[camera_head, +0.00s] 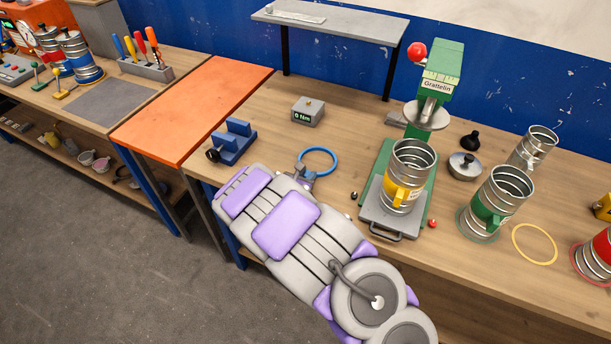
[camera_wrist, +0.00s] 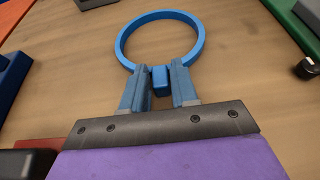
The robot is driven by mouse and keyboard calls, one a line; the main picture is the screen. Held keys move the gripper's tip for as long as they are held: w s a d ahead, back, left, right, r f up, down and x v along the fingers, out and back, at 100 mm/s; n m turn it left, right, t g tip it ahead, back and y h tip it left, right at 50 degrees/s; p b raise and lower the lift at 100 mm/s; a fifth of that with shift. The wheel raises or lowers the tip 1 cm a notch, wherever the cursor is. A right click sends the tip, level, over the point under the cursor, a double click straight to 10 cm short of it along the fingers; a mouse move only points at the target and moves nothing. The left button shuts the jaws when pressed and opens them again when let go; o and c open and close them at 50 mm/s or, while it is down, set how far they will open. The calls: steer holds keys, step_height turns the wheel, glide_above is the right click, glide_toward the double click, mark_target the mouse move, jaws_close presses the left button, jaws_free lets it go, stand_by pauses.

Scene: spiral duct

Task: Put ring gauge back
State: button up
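The ring gauge (camera_head: 318,160) is a blue ring with a short blue tab. In the wrist view the ring (camera_wrist: 203,45) is just beyond my fingertips, flat above or on the wooden bench top. My gripper (camera_head: 303,172) is over the bench, to the left of the green press. I cannot tell whether the ring touches the bench.
A blue holder (camera_head: 232,142) and a grey "0 Nm" block (camera_head: 308,112) stand nearby. The green press (camera_head: 436,85) has a yellow-handled can (camera_head: 406,178) on its base. A green-handled can (camera_head: 494,203) and a yellow ring (camera_head: 535,244) are right. Bare bench surrounds the ring.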

steer(key=o, duration=0.3)
steer(key=shift+o, duration=0.2)
steer(key=p+v, duration=0.2)
steer(key=v, duration=0.8)
steer(key=shift+s+a+r, duration=0.1)
steer(key=shift+a+r, duration=0.05)
steer(key=shift+r, duration=0.05)
steer(key=shift+v, duration=0.8)
steer(key=shift+s+f, duration=0.1)
